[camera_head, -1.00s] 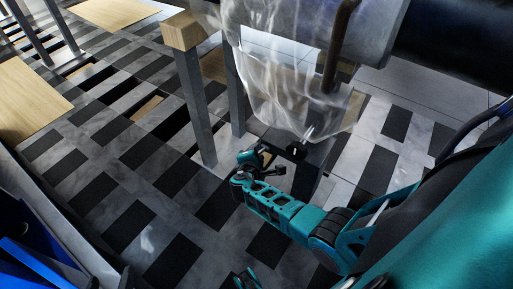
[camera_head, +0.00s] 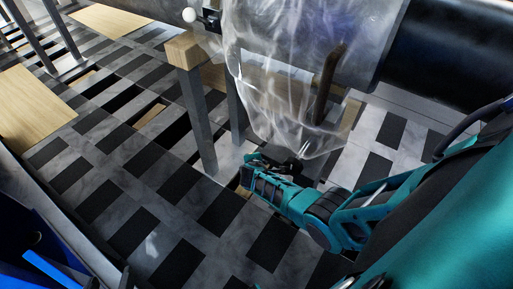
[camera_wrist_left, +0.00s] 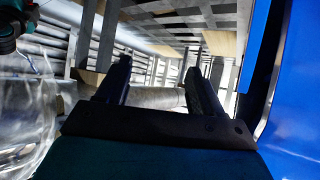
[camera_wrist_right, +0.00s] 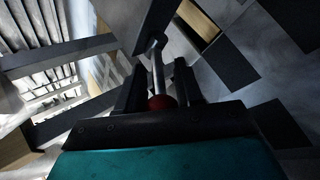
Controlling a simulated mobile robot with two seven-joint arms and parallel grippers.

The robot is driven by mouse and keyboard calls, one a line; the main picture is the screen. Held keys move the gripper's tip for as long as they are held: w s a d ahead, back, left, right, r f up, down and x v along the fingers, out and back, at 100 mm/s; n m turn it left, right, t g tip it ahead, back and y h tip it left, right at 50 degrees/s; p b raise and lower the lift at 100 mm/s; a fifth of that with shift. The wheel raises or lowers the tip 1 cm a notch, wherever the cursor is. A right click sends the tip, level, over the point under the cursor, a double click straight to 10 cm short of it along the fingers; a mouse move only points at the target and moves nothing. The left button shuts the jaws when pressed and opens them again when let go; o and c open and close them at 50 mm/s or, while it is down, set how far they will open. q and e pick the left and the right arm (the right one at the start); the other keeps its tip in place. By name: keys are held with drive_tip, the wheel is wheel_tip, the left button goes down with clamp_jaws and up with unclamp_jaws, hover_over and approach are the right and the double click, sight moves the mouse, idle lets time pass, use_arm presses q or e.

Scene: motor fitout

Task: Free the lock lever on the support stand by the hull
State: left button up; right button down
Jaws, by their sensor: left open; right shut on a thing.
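The lock lever (camera_wrist_right: 157,68) is a short metal rod with a red ball knob, rising from a dark plate (camera_wrist_right: 154,25) in the right wrist view. My right gripper (camera_wrist_right: 160,85) is shut on the red knob, which sits between its fingers. In the head view its teal arm reaches in from the right to the foot of a clear plastic sheet; the lever is hidden there. My left gripper (camera_wrist_left: 157,78) is open and empty in the left wrist view. The dark hull (camera_head: 440,45) lies at the upper right of the head view.
The clear plastic sheet (camera_head: 275,75) hangs beside the work area. A wood-topped post (camera_head: 187,50) stands left of it, with a white ball knob (camera_head: 189,15) behind. A blue surface (camera_wrist_left: 295,95) is close beside my left gripper.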

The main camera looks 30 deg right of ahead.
drive_tip(key=c, duration=1)
unclamp_jaws()
drive_tip(key=shift+d, duration=0.1)
use_arm(q)
drive_tip(key=shift+r, duration=0.15)
use_arm(e)
drive_tip(key=shift+o, duration=0.8)
drive_tip(key=shift+r, duration=0.1)
drive_tip(key=shift+s+r+p, duration=0.1)
drive_tip(key=shift+r+p, duration=0.05)
drive_tip(key=shift+p, duration=0.15)
drive_tip(key=p+v, duration=0.3)
drive_tip(key=v, duration=0.1)
drive_tip(key=shift+r, duration=0.2)
use_arm(q)
drive_tip(key=shift+y, duration=0.5)
drive_tip(key=a+r+p, duration=0.1)
drive_tip(key=s+a+r+p, duration=0.1)
drive_tip(key=r+p, duration=0.1)
drive_tip(key=p, duration=0.1)
drive_tip(key=shift+s+a+r, duration=0.2)
drive_tip(key=shift+s+a, duration=0.1)
drive_tip(key=shift+a, duration=0.1)
use_arm(e)
drive_tip(key=v, duration=0.8)
drive_tip(key=shift+a, duration=0.25)
